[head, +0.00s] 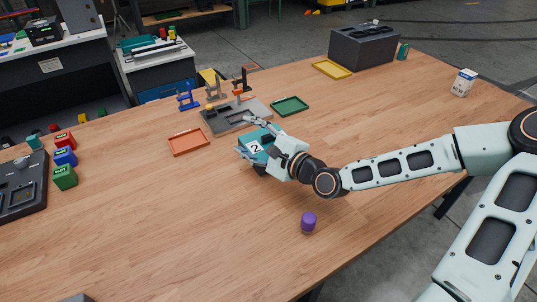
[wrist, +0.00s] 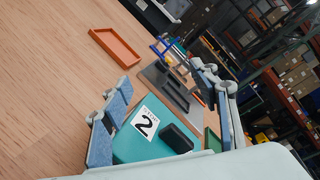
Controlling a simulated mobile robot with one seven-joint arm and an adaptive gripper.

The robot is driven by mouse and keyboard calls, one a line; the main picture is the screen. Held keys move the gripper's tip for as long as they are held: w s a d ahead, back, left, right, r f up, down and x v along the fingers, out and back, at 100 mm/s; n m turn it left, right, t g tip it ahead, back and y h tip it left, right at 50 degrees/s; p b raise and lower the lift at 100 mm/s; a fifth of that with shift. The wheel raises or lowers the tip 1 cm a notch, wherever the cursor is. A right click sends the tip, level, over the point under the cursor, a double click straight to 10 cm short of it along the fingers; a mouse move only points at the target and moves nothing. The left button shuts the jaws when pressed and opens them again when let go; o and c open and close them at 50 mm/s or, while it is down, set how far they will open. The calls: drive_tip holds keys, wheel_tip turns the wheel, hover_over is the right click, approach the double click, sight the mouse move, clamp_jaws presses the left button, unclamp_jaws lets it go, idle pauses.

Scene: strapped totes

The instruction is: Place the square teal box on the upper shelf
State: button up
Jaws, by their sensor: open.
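The square teal box (head: 262,136) is near the middle of the wooden table, with a white label reading "2" and a black part on top. In the wrist view the teal box (wrist: 128,148) lies between the blue-padded fingers of my gripper (wrist: 165,108). My gripper (head: 246,139) is open around the box, one finger on each side. I cannot tell whether the pads touch it. The box's underside is hidden, so I cannot tell whether it rests on the table. I cannot make out which thing is the upper shelf.
Behind the box stands a grey fixture (head: 222,120) with blue and orange clamps. An orange tray (head: 188,142) and green tray (head: 290,106) flank it. A purple cylinder (head: 308,221) stands in front. A dark grey bin (head: 362,47) is at the back right. The right tabletop is mostly clear.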

sight(269, 138)
drive_tip(key=d+f+m+t+b, duration=0.1)
drive_tip(key=d+m, duration=0.2)
drive_tip(key=m, duration=0.1)
drive_tip(key=d+f+m+t+h+b, duration=0.1)
drive_tip(key=d+f+m, duration=0.1)
drive_tip(key=m, duration=0.3)
drive_tip(key=d+f+m+t+h+b, duration=0.1)
drive_tip(key=d+m, duration=0.3)
drive_tip(key=m, duration=0.1)
drive_tip(key=shift+s+d+f+t, duration=0.15)
drive_tip(key=shift+s+f+t, duration=0.05)
drive_tip(key=shift+s+t, duration=0.2)
drive_tip(key=shift+x, duration=3.75)
drive_tip(key=shift+d+f, duration=0.1)
clamp_jaws()
